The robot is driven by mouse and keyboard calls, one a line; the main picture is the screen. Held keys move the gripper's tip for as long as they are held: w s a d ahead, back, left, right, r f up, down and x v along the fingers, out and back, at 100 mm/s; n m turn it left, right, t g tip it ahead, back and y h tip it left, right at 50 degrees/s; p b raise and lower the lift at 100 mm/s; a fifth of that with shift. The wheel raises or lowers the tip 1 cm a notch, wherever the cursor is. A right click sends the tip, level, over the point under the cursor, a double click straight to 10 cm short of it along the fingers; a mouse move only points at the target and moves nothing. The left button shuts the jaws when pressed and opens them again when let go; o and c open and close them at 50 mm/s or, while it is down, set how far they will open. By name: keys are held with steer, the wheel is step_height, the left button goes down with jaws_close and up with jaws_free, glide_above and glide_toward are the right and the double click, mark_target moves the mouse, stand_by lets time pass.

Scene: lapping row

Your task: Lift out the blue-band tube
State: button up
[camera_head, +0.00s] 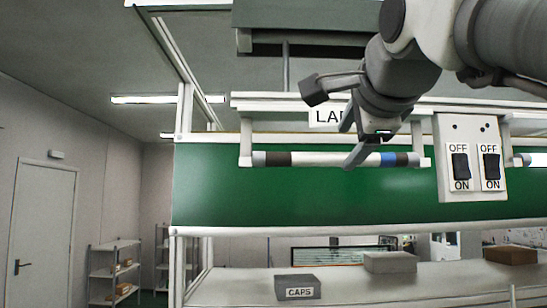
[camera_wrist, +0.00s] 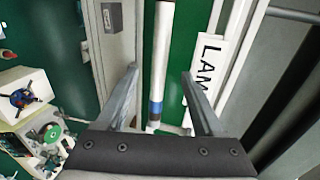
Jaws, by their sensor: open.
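The blue-band tube (camera_head: 325,159) is a white lamp tube lying level in front of a green panel, between two white end holders. Its blue band (camera_head: 388,159) is near the right end, and a dark band is near the left end. My gripper (camera_head: 349,143) is open at the tube's right half, with its lower finger overlapping the tube in the head view. In the wrist view, the tube (camera_wrist: 162,48) runs between the two spread fingers of my gripper (camera_wrist: 160,73), with the blue band low between them. I cannot tell whether either finger touches it.
A switch plate (camera_head: 473,158) with two black ON/OFF switches hangs close right of the tube. A sign (camera_head: 324,117) sits above, partly hidden by my gripper. A grey CAPS box (camera_head: 297,287) and other boxes stand on the bench below. Shelves are at the left.

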mark_target(338, 156)
steer(key=shift+p+x, duration=0.85)
steer(key=shift+x, duration=1.95)
steer(key=shift+s, duration=0.1)
steer(key=shift+c, duration=0.3)
jaws_close()
